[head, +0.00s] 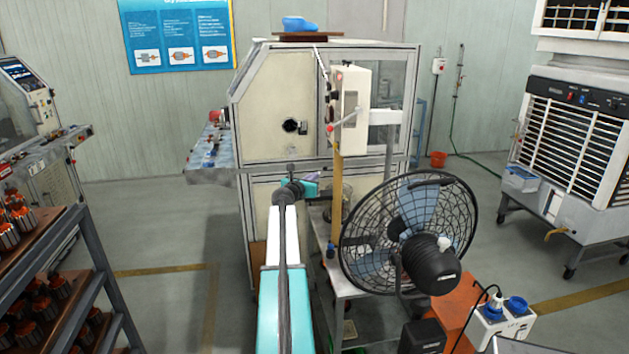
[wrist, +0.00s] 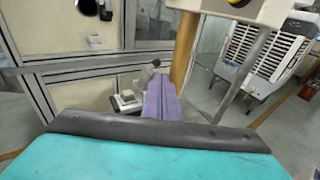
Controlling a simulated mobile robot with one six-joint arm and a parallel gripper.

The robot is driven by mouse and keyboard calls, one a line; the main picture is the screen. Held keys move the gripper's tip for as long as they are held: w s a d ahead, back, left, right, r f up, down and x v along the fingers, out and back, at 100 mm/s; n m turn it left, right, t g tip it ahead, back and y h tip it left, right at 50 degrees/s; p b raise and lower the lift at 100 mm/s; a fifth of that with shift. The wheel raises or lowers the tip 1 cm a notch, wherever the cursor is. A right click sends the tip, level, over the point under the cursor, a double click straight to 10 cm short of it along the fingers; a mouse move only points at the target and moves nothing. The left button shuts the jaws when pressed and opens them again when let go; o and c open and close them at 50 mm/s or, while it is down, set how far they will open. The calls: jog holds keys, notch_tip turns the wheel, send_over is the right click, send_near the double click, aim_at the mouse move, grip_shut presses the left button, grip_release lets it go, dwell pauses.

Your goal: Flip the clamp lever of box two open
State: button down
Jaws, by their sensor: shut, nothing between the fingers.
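My gripper (wrist: 160,82) shows as purple fingers held together, empty, in the middle of the wrist view. In the head view my gripper (head: 313,179) is at the end of my teal and white arm, in front of the cream machine. A cream box (head: 350,108) hangs on the machine's right front, above and right of my gripper. A pale lever with a red end (head: 331,128) sticks out from it. The box's underside (wrist: 225,8) shows at the top of the wrist view. No label tells which box is box two. No contact with the lever is visible.
A brown post (head: 336,195) stands under the box, close right of my gripper. A large black fan (head: 410,235) stands to the right. The machine's metal frame (wrist: 85,65) lies ahead. A rack of orange-and-black parts (head: 75,235) is at left, with floor between.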

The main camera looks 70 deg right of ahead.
jog(key=shift+a+r+b, duration=0.2)
jog(key=shift+a+r, duration=0.05)
jog(key=shift+a, duration=0.55)
jog(key=shift+a+r+b, duration=0.2)
jog(key=shift+a, duration=0.55)
